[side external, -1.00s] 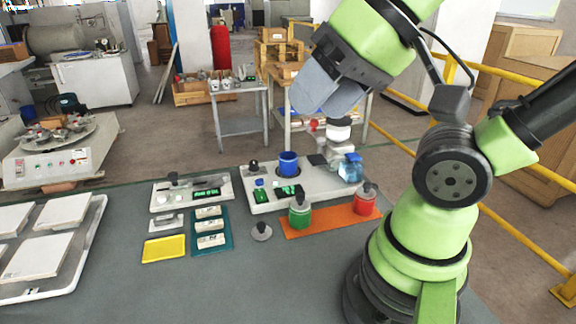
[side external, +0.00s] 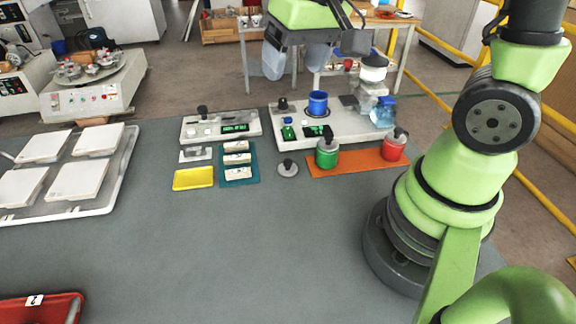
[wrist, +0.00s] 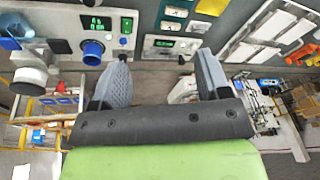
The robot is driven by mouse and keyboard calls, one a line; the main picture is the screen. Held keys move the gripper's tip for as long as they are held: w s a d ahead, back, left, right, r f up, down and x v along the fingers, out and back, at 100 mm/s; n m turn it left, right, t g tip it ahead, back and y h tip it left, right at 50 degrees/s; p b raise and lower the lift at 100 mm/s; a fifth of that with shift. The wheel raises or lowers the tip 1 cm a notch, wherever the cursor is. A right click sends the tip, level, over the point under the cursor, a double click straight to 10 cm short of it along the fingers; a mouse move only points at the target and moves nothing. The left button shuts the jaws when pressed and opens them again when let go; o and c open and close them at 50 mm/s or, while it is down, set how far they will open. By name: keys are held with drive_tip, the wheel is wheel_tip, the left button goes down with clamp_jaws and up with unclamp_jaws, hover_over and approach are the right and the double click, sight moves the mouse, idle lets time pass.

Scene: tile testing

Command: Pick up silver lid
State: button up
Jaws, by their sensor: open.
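The silver lid (side external: 288,168) is a small grey disc with a dark knob. It lies flat on the grey bench, left of the green canister (side external: 327,153), in the side view. I cannot make it out surely in the wrist view. My gripper (side external: 296,62) is open and empty, its grey fingers pointing down. It is high and well apart from the lid, above and behind the blue cup in the side picture. In the wrist view my gripper (wrist: 163,55) shows two spread fingers with nothing between them.
The blue cup (side external: 317,103) stands on a white balance behind the lid. A teal tray (side external: 239,178) and yellow tray (side external: 193,179) lie left.

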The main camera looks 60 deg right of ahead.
drive_tip(key=w+d+f+g, duration=0.2)
drive_tip(key=w+f, duration=0.1)
drive_tip(key=f, duration=0.6)
drive_tip(key=g, duration=0.1)
hover_over(287, 162)
drive_tip(key=shift+n+h, duration=0.3)
wheel_tip(287, 162, down, 8)
drive_tip(key=shift+w+d, duration=0.1)
drive_tip(key=shift+f, duration=3.2)
drive_tip(key=c, duration=0.9)
